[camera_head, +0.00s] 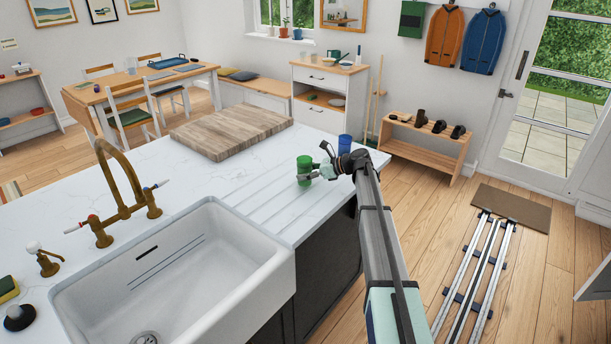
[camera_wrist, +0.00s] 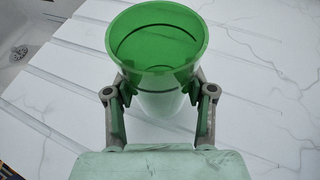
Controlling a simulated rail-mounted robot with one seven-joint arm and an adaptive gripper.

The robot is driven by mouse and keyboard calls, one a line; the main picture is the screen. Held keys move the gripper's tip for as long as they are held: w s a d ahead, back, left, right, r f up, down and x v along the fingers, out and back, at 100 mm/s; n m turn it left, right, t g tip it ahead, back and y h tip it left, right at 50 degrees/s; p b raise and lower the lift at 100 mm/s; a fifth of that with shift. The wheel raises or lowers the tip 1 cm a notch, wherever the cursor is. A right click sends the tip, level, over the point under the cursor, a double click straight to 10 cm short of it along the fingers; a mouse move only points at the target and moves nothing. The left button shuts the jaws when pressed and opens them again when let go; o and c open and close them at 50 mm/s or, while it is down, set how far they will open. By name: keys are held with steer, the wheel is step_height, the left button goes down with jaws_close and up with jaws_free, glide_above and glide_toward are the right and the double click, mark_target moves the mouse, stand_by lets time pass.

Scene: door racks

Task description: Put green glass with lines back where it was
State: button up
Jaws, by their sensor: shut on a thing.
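The green glass with dark lines (camera_head: 304,166) stands upright at the right part of the white counter, over or on the grooved drainer area. In the wrist view the green glass (camera_wrist: 157,55) fills the space between the fingers, its open rim towards the camera. My gripper (camera_head: 318,173) is shut on the glass from its right side; in the wrist view my gripper (camera_wrist: 160,95) has one finger on each side of it. Whether the base of the glass touches the counter cannot be told.
A blue glass (camera_head: 345,144) stands close behind my gripper near the counter's right edge. A wooden board (camera_head: 230,131) lies further back. The white sink (camera_head: 190,275) and brass tap (camera_head: 125,190) are at the left front. The grooved drainer (camera_head: 262,200) is clear between sink and glass.

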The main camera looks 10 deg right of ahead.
steer(key=shift+f, duration=0.7)
steer(key=shift+f, duration=0.2)
steer(key=o, duration=1.3)
steer(key=shift+o, duration=0.2)
steer(key=shift+r, duration=0.2)
steer(key=b+v, duration=0.2)
steer(key=v, duration=1)
steer(key=shift+f+b, duration=0.1)
steer(key=shift+b, duration=0.3)
